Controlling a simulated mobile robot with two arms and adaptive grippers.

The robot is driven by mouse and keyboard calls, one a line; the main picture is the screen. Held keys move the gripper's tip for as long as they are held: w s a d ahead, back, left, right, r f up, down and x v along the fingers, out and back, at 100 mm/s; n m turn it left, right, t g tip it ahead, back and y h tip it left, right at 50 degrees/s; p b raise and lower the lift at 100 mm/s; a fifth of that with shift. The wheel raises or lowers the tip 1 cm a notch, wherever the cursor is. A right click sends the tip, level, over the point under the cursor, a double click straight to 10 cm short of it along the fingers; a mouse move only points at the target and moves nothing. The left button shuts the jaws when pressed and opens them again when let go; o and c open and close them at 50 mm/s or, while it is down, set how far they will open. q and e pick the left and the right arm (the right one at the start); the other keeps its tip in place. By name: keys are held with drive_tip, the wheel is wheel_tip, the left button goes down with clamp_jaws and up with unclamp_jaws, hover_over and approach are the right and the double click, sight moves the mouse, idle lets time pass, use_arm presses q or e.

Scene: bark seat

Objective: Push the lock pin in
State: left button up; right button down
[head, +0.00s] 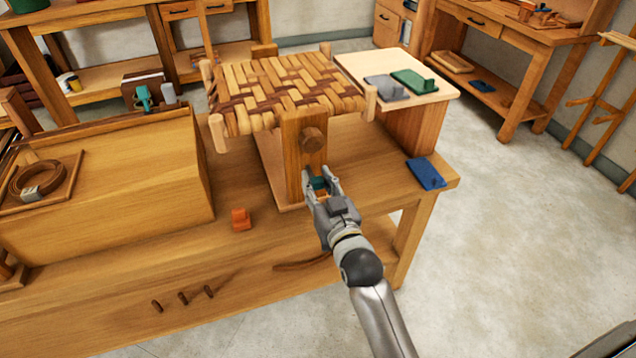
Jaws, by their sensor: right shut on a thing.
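The bark seat (285,88), woven in light and dark strips, sits on a wooden stand on the workbench. My right gripper (320,181) is at the lower part of this post, below the knob. It is shut on a small teal piece (319,183), which may be the lock pin. The fingers hide much of the piece, and I cannot tell how deep it sits in the post. My left gripper is not in view.
An orange block (241,219) lies on the workbench (370,165) left of my right gripper. A blue piece (426,173) lies near the right edge. A pale board (440,94) bears grey and green pieces. A large wooden box (110,195) fills the left side.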

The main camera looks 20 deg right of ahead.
sight(318, 184)
drive_tip(key=shift+w+r, duration=0.1)
drive_tip(key=shift+w, duration=1.25)
drive_tip(key=c, duration=1.4)
unclamp_jaws()
drive_tip(key=o, duration=0.3)
drive_tip(key=shift+w+a, duration=0.1)
drive_tip(key=shift+w, duration=0.05)
